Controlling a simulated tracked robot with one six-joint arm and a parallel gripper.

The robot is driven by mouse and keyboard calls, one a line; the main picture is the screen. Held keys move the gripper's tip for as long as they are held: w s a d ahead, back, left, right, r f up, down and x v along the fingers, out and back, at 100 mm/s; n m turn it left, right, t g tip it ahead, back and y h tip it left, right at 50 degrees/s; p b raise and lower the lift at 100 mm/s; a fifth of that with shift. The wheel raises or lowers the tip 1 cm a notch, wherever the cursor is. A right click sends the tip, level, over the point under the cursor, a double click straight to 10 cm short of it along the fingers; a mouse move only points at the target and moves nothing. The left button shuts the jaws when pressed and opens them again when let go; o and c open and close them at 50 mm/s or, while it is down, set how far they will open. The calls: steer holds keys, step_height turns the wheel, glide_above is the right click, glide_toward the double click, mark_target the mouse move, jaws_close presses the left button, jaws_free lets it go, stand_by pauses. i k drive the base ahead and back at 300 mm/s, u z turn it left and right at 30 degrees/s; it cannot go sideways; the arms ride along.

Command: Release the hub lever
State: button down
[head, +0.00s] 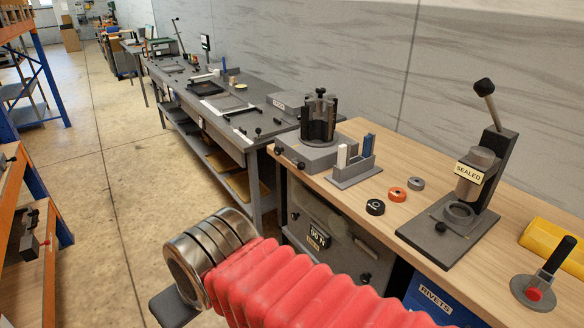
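No part is labelled as a hub lever. At the right of the wooden bench stands a dark press (497,160) with a grey cylinder tagged SEALED. Its lever (486,96) is raised, tilts up to the left and ends in a black knob. Farther left, a dark upright cylindrical fixture (318,120) sits on a grey block (309,153) with black knobs at its side. I cannot tell which of these is the hub. My arm, with a red ribbed sleeve and metal rings, crosses the lower middle, in front of the bench. No gripper fingers show.
The wooden bench (388,203) holds a small rack (351,172) with white and blue pieces, several rings, a yellow object (552,242) and a black-handled tool (556,259). A grey workbench (262,122) continues at the back. Open floor (110,180) lies to the left.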

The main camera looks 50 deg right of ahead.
mark_target(301, 166)
steer(key=z, duration=0.2)
steer(key=i, duration=0.75)
steer(key=z, duration=0.55)
steer(key=i, duration=0.55)
steer(key=z, duration=0.35)
